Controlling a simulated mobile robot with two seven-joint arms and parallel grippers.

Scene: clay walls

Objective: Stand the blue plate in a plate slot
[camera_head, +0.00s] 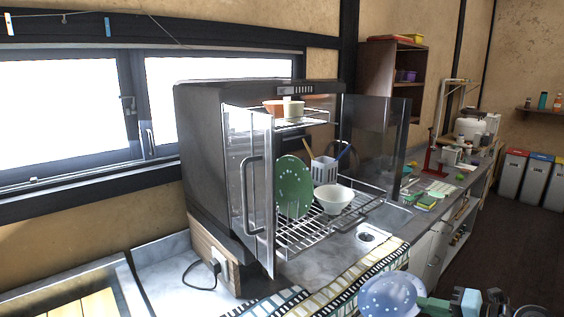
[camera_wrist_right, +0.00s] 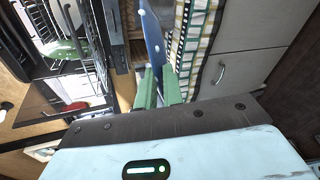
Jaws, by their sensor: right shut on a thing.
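The blue plate (camera_head: 388,296) with pale dots is at the bottom of the head view, in front of the counter edge. My right gripper (camera_head: 428,304) is shut on its right side. In the right wrist view the blue plate (camera_wrist_right: 152,35) shows nearly edge-on between the green fingers (camera_wrist_right: 158,88). The lower wire rack (camera_head: 300,240) stands in the open dish cabinet, up and to the left of the plate. A green dotted plate (camera_head: 294,187) stands upright in this rack. The individual slots are hard to make out. My left gripper is not in view.
A white bowl (camera_head: 334,198) and a white utensil holder (camera_head: 324,170) take up the rack's right and back. Clear door panels (camera_head: 250,185) stand open on both sides. A checked cloth (camera_head: 345,285) lies along the counter edge.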

